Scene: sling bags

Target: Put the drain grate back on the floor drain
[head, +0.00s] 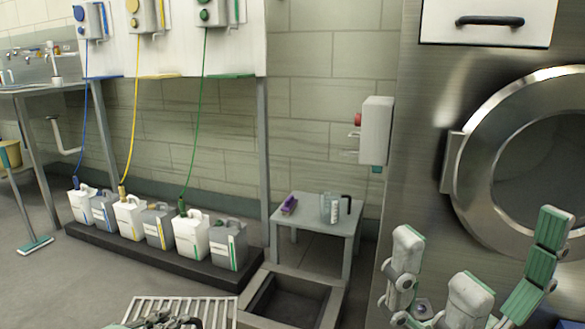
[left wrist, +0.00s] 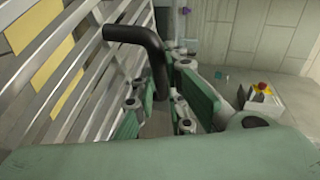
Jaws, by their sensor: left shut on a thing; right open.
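The drain grate (head: 185,307), a frame of pale metal bars, is at the bottom of the head view, left of the floor drain. In the left wrist view its bars (left wrist: 65,75) fill the left side, with a bent black handle (left wrist: 130,33). My left gripper (head: 160,322) is shut on the grate's handle; its green-padded fingers (left wrist: 160,100) close around it. The floor drain (head: 290,303) is an open, dark square recess with a pale rim, uncovered. My right gripper (head: 480,250) is open and empty, in front of the steel machine.
A small grey table (head: 318,222) with a jug (head: 335,208) and a purple item stands behind the drain. Several canisters (head: 130,217) stand on a dark plinth at the left. A steel machine (head: 430,150) with a round door is at the right.

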